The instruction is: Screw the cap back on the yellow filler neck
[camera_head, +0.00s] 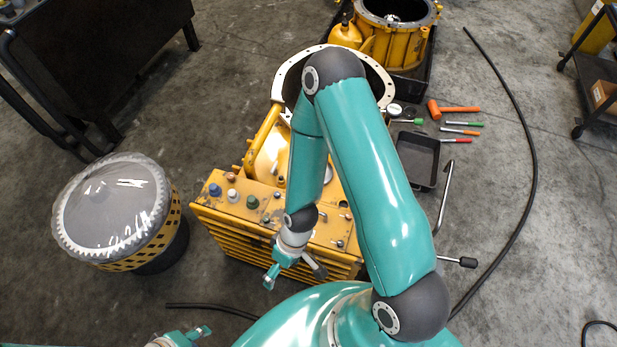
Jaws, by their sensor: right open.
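A yellow transmission housing (240,222) stands in the middle, partly hidden behind my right arm. My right gripper (294,273) is open and empty, in front of the housing's near face, below and right of the caps. My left gripper (192,336) shows only partly at the bottom edge; its jaw state is unclear.
A plastic-covered drum (115,210) stands left. A black tray (418,160), an orange mallet (450,109) and several hand tools lie right. Another yellow casing (400,45) sits at the back. A black hose (535,150) curves over the floor. A dark cart (90,60) stands upper left.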

